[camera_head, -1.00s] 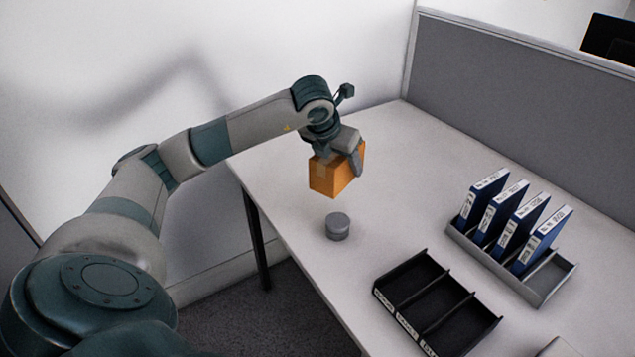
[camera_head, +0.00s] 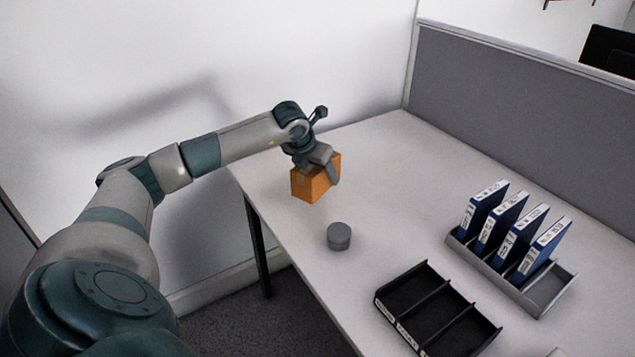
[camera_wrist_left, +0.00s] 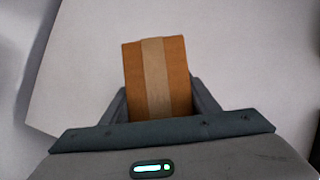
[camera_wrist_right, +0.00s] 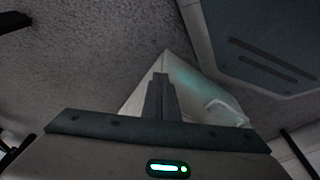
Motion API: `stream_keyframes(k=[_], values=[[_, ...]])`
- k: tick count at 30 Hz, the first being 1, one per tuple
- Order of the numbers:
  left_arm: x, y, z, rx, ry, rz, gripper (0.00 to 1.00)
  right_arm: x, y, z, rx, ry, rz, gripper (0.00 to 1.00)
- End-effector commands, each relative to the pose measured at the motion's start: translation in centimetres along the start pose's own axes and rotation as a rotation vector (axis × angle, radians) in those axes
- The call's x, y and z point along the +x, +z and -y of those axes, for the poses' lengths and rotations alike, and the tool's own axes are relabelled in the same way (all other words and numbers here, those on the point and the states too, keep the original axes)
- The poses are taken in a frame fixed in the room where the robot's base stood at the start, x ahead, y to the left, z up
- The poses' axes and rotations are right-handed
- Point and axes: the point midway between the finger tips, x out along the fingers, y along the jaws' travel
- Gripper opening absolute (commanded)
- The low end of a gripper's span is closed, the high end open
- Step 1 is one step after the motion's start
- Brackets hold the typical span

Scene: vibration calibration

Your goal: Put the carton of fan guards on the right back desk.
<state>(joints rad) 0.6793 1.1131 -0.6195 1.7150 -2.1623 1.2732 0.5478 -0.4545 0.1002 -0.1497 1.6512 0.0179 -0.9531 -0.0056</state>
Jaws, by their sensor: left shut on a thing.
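The carton (camera_head: 308,184) is an orange-brown box at the far left part of the white desk (camera_head: 385,165). My left gripper (camera_head: 325,165) is shut on it from above, with a finger on its side. In the left wrist view the carton (camera_wrist_left: 158,75) sits between the fingers, with a paler tape strip along its top. I cannot tell whether its underside touches the desk. My right gripper (camera_wrist_right: 160,85) shows only in the right wrist view; its fingers are together, with no thing seen between them.
A grey round container (camera_head: 339,236) stands near the desk's left edge. A black divided tray (camera_head: 425,309) lies in front. A grey rack (camera_head: 545,288) holds several blue binders. A grey partition (camera_head: 500,105) closes the back right. The desk's middle is clear.

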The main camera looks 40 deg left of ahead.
Motion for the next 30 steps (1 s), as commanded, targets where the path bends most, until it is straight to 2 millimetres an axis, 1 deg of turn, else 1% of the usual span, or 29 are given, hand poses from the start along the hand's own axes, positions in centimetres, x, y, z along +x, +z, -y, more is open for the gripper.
stream_keyframes(k=[1, 3, 6, 17, 21, 27, 30], values=[[0.4, 0.1, -0.6, -0.004, 0.0, 0.0, 0.23, 0.1, 0.1, 0.0, 0.0, 0.0, 0.002, 0.0], [0.8, 0.2, -1.1, -0.002, -0.001, 0.001, 0.23, 0.3, 0.2, 0.0, 0.0, 0.0, 0.002, 0.0], [1.1, 0.2, -1.5, -0.001, -0.001, 0.002, 0.23, 0.5, 0.3, 0.0, 0.0, 0.0, 0.0, 0.0], [1.3, 0.1, -1.5, 0.0, -0.001, 0.002, 0.23, 0.4, 0.2, 0.0, 0.0, -0.001, -0.002, 0.0], [2.4, -0.6, -1.6, -0.001, 0.0, -0.002, 0.23, 0.4, 0.3, 0.0, 0.0, -0.001, -0.005, 0.0], [4.3, -1.7, -1.5, 0.0, -0.001, -0.001, 0.23, 1.6, 1.6, -0.1, 0.001, -0.001, 0.009, 0.0], [4.6, -1.9, -1.6, 0.0, 0.0, 0.001, 0.23, 2.0, 1.5, -0.2, 0.001, 0.0, 0.006, 0.0]])
